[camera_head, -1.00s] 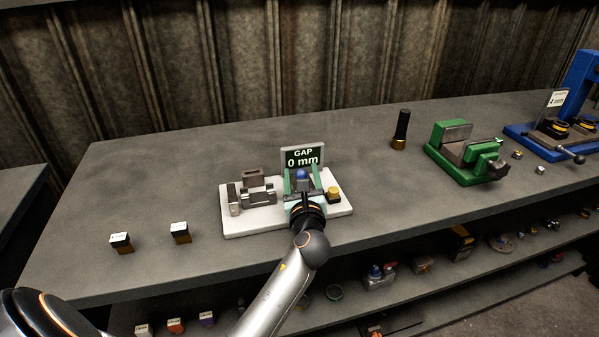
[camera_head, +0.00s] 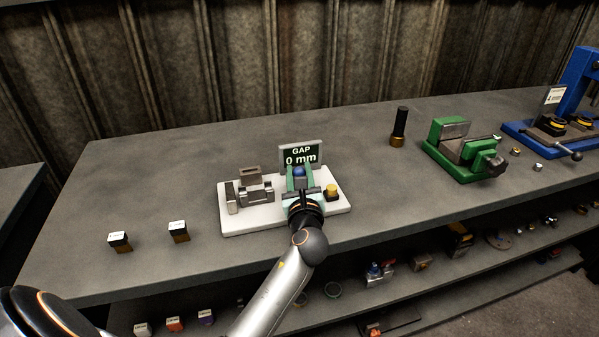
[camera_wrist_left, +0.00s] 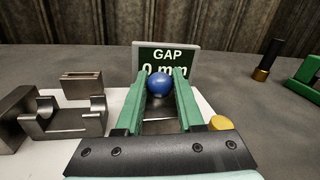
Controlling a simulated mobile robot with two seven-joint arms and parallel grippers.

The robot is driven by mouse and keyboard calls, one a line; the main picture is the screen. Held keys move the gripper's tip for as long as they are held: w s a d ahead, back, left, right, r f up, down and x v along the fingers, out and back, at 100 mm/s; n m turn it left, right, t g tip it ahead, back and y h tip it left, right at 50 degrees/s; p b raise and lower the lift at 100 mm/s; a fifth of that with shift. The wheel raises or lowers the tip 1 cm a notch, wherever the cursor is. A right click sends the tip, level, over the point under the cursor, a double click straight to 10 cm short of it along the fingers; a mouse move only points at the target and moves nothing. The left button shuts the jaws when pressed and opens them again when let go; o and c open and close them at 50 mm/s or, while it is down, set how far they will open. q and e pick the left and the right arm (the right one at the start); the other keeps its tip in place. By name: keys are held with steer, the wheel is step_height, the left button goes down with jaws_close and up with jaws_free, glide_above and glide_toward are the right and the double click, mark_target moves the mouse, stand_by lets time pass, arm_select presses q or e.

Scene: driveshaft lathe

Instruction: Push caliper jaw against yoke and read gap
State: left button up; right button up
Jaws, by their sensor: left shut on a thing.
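The caliper fixture has a white base (camera_head: 240,225) with a grey end block (camera_head: 231,198) at its left and the grey metal yoke (camera_head: 256,193) beside it. The yoke's two U-shaped cradles show in the left wrist view (camera_wrist_left: 65,120). My left gripper (camera_head: 299,172) has green fingers shut on a blue ball knob (camera_wrist_left: 159,85), right of the yoke. A grey metal surface (camera_wrist_left: 160,112) shows between the fingers; the caliper jaw is largely hidden by the gripper. The display (camera_head: 302,154) behind reads "GAP 0 mm". My right gripper is not in view.
A yellow button (camera_head: 332,189) sits on the base right of my left gripper. Two small labelled blocks (camera_head: 120,241) (camera_head: 179,231) stand at the left. A black-and-brass cylinder (camera_head: 399,127), a green vise (camera_head: 463,150) and a blue press (camera_head: 575,90) stand right. The bench front is clear.

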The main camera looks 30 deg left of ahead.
mark_target(277, 196)
arm_select(q)
steer(key=s+a+p, duration=0.2)
steer(key=p, duration=0.1)
steer(key=shift+s+r, duration=0.2)
steer(key=shift+r, duration=0.05)
steer(key=shift+s+a+f+p, duration=0.2)
steer(key=shift+s+a+p, duration=0.4)
steer(key=shift+s+a, duration=0.15)
steer(key=shift+a+f, duration=0.1)
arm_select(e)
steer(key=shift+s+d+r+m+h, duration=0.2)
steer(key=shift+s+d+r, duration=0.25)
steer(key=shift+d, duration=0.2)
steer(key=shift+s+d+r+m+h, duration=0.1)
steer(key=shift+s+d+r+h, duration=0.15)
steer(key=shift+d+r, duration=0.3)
arm_select(q)
steer(key=o, duration=0.6)
steer(key=shift+s, duration=0.1)
steer(key=o, duration=0.4)
steer(key=shift+c, duration=0.2)
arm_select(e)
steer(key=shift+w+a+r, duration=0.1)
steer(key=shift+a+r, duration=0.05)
